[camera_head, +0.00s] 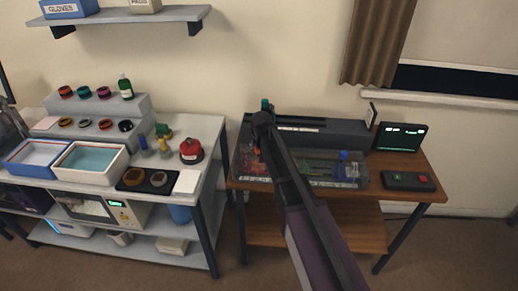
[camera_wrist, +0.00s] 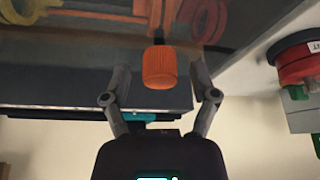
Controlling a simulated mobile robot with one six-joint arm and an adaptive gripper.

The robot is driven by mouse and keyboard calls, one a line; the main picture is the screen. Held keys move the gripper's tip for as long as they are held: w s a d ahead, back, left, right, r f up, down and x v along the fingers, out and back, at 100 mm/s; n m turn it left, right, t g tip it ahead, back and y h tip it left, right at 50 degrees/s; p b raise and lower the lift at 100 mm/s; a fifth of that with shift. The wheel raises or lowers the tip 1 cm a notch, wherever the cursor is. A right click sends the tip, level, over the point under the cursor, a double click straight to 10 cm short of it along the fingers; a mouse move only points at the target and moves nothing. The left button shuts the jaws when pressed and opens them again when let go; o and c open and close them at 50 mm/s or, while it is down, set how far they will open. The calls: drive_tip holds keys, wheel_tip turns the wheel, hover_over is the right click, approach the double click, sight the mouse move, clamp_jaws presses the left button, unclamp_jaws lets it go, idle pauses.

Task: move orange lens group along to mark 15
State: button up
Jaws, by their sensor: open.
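An orange ribbed knob (camera_wrist: 160,67) sits on a short stem at the dark edge of the bench unit (camera_wrist: 90,112) in the wrist view. My gripper (camera_wrist: 160,58) is open, with one finger on each side of the knob and a visible gap on both sides. Orange shapes, perhaps the orange lens group (camera_wrist: 150,12), show dimly through the clear panel behind the knob. In the head view a small orange-red part (camera_head: 258,165) shows at the left end of the clear-fronted unit (camera_head: 350,181). My arm hides the gripper and the unit's middle there. Mark 15 is not readable.
The left bench holds trays, rings and a red round device (camera_head: 191,150), with a gap between benches.

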clamp_jaws()
drive_tip(key=shift+s+d, duration=0.1)
drive_tip(key=shift+d, duration=1.35)
unclamp_jaws()
drive_tip(key=shift+a, duration=0.15)
